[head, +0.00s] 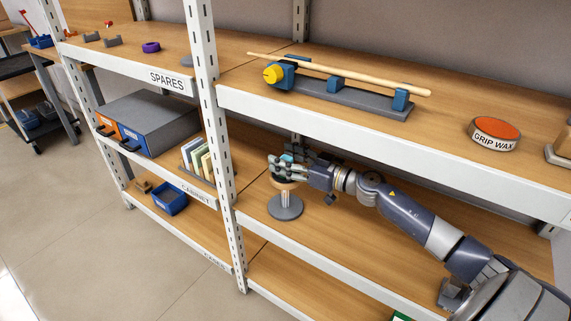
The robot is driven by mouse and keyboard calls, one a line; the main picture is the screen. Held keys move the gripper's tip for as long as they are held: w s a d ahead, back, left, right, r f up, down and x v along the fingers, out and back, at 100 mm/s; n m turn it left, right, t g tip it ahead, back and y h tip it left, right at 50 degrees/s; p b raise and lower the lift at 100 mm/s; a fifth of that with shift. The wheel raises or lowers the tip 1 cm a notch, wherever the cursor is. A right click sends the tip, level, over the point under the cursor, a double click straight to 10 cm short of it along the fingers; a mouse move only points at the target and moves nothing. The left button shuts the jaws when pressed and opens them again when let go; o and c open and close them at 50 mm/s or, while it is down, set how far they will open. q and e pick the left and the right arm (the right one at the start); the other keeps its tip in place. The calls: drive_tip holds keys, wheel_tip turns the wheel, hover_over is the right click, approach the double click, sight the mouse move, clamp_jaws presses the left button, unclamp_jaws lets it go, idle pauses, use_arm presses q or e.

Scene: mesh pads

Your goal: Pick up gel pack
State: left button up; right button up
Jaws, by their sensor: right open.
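My right gripper (278,169) reaches in from the right on the middle shelf. It is open, with its fingers pointing left over a small stand with a round grey base (285,208). The fingers cover much of the stand's top. A small teal patch (287,158) shows at the fingers; I cannot tell whether it is the gel pack or part of the gripper. No gel pack can be made out clearly elsewhere. My left gripper is not in view.
The upper shelf, close above my arm, holds a grey rack with a wooden rod (340,75) and a grip wax tin (495,133). A white upright post (207,80) stands left of the gripper. Beyond it are a grey drawer cabinet (150,115) and upright panels (198,158).

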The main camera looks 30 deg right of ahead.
drive_tip(key=shift+w, duration=0.1)
drive_tip(key=c, duration=1.1)
